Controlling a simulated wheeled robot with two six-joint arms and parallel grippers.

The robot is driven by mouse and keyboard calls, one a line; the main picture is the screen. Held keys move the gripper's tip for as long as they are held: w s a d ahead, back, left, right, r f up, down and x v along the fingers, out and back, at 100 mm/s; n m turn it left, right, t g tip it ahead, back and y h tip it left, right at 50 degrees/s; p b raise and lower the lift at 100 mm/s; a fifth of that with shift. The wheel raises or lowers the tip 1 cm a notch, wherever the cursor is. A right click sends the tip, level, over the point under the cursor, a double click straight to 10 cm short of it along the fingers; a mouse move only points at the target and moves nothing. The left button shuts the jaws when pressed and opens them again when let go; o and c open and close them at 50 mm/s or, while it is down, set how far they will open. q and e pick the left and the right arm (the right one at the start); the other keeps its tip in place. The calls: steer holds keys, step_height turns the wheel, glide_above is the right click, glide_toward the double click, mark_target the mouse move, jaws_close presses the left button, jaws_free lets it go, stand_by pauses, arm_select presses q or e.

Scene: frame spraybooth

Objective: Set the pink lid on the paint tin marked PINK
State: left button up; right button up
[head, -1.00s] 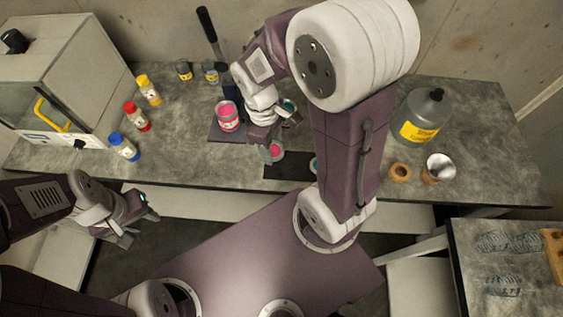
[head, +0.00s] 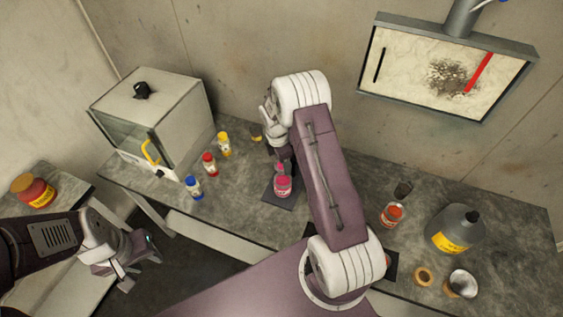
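The paint tin with pink paint (head: 283,187) stands upright on a dark square mat (head: 277,201) on the bench; its marking is too small to read. My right gripper (head: 281,163) is just above and behind the tin, partly hidden by its own arm. A small pink piece, which looks like the pink lid (head: 281,167), shows at its fingertips, tilted and a little above the tin's far rim. Whether it touches the tin I cannot tell. My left gripper (head: 140,266) is open and empty at the left, off the bench.
Blue, red and yellow bottles (head: 209,163) stand left of the tin, beside a glass-fronted cabinet (head: 150,115). An orange-topped tin (head: 392,215), a grey can (head: 455,229) and a metal cup (head: 462,283) are at the right. My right arm hides much of the black mat (head: 391,266).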

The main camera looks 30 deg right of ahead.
mark_target(284, 181)
steer(key=shift+f, duration=0.1)
steer(key=shift+f+b, duration=2.5)
steer(key=shift+f, duration=1.45)
steer(key=shift+s, duration=0.15)
steer(key=shift+s+a+f, duration=0.15)
steer(key=shift+s+f, duration=0.1)
steer(key=o, duration=1.4)
